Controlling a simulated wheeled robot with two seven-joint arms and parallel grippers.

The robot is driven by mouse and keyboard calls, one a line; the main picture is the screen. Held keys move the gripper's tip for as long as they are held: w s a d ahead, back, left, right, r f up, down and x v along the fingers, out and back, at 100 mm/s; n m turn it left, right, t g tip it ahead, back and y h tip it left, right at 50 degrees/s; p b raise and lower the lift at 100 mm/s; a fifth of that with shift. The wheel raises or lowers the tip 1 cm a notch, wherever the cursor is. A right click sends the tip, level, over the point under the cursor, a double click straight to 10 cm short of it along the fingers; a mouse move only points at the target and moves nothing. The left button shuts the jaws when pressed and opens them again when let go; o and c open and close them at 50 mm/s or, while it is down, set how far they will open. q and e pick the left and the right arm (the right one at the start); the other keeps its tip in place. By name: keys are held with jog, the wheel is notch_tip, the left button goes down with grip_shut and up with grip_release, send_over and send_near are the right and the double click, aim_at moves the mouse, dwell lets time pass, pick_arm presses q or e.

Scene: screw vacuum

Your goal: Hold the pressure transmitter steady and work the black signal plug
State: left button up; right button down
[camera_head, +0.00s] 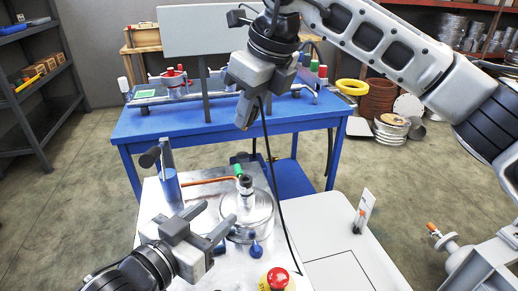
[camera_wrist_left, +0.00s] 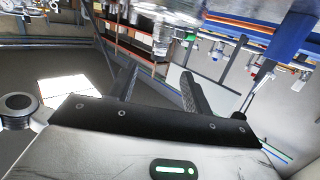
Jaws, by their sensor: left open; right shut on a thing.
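The pressure transmitter (camera_head: 245,186) appears to be the small upright grey and black fitting on top of a round metal chamber (camera_head: 262,212). My left gripper (camera_head: 219,212) is open just left of the chamber, its fingers pointing towards it. The left wrist view shows its two fingers (camera_wrist_left: 157,78) apart with nothing between them. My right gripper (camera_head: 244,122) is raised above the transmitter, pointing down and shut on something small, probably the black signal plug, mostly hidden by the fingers. A black cable (camera_head: 273,168) hangs from beside it to the worktop.
A red emergency button (camera_head: 277,279) stands at the worktop's front. A blue cylinder (camera_head: 171,187) with a lever stands left of the chamber, and a copper pipe (camera_head: 208,181) lies behind. A white surface (camera_head: 325,222) at right is mostly clear. A blue table (camera_head: 225,126) stands behind.

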aim_at(242, 191)
pick_arm(q)
jog(key=x, duration=1.1)
jog(key=shift+w+d, duration=0.15)
jog(key=shift+w, duration=0.1)
grip_shut()
pick_arm(e)
jog(key=shift+f, duration=0.1)
jog(key=f, duration=0.1)
jog(key=a+f+g+h, duration=0.1)
jog(key=f, duration=0.1)
jog(key=f+g+h, duration=0.1)
jog(key=shift+w+a+f+n, duration=0.2)
jog(key=shift+w+f+n, duration=0.1)
jog(key=shift+w+f, duration=0.05)
jog(key=shift+w+d+f+g+h, duration=0.15)
jog(key=shift+f+g+h, duration=0.15)
jog(key=shift+f+h, duration=0.3)
